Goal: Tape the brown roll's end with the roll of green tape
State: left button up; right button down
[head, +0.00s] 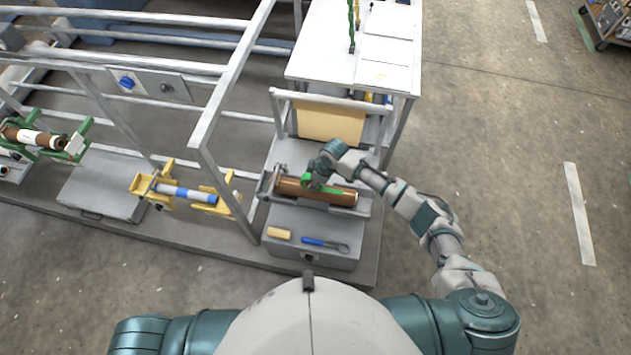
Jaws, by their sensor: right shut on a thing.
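The brown roll (340,195) lies level across the grey stand in front of me, its right end showing a pale rim. My right gripper (316,183) is over the roll's left half, pointing down. It is shut on the roll of green tape (307,181). The green tape is at the brown roll's surface, and a green strip (333,190) shows along the roll just right of the gripper. I cannot tell how firmly it touches. The gripper's fingers are small and partly hidden. My left gripper is out of view.
A tan block (279,233) and a blue-handled tool (318,242) lie on the grey box below the roll. A yellow holder (142,187) with a blue-and-white roll stands to the left. White rails (213,125) rise between. Open floor lies to the right.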

aim_at(304, 177)
jog(key=shift+w+a, duration=0.1)
jog(key=shift+a, duration=0.25)
jog(key=shift+w+a, duration=0.15)
jog(key=shift+a, duration=0.25)
jog(key=shift+a, duration=0.1)
dwell(0.3)
jog(key=shift+w+a, duration=0.1)
jog(key=shift+a, duration=0.35)
jog(key=shift+a, duration=0.2)
jog(key=shift+w+a, duration=0.2)
jog(key=shift+a, duration=0.15)
